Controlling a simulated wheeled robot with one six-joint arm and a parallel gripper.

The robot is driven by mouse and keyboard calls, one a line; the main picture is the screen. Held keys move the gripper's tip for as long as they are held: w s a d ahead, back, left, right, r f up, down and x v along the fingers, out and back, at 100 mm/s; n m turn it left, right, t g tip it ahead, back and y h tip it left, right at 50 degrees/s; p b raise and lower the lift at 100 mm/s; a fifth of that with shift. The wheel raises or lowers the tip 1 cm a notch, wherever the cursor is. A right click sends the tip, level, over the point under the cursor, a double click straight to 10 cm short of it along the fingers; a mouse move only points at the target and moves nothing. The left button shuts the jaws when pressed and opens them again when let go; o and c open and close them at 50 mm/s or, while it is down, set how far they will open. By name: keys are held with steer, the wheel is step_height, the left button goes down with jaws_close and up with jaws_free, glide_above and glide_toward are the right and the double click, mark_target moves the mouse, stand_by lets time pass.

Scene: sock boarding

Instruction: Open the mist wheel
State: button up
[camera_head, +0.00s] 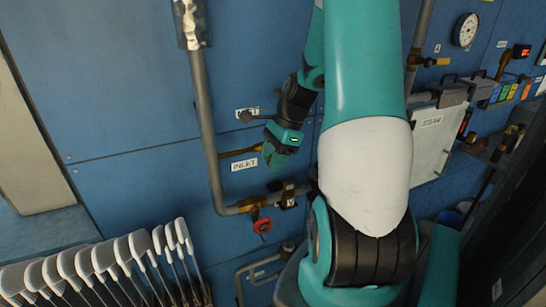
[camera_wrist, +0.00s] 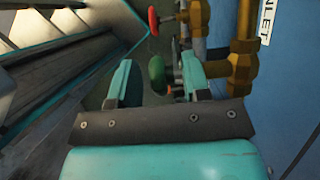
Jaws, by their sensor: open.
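A green handwheel (camera_wrist: 157,73) shows in the wrist view between the two teal fingers of my open gripper (camera_wrist: 157,62). Whether the fingers touch it cannot be told. In the head view my gripper (camera_head: 272,154) is at the blue wall beside the INLET label (camera_head: 245,164), and the green wheel is hidden there. A red handwheel (camera_head: 262,225) sits lower on the pipework; a red wheel also shows beyond the fingers in the wrist view (camera_wrist: 153,20). No label reading mist is legible, so I cannot tell which wheel is the mist wheel.
A grey vertical pipe (camera_head: 206,120) runs down the wall left of my gripper. Brass fittings (camera_wrist: 242,68) stand close to the right finger. A row of pale sock boards (camera_head: 90,262) stands at lower left. A grey STEAM box (camera_head: 435,140) and a gauge (camera_head: 466,30) are at right.

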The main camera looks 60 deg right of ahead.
jaws_close()
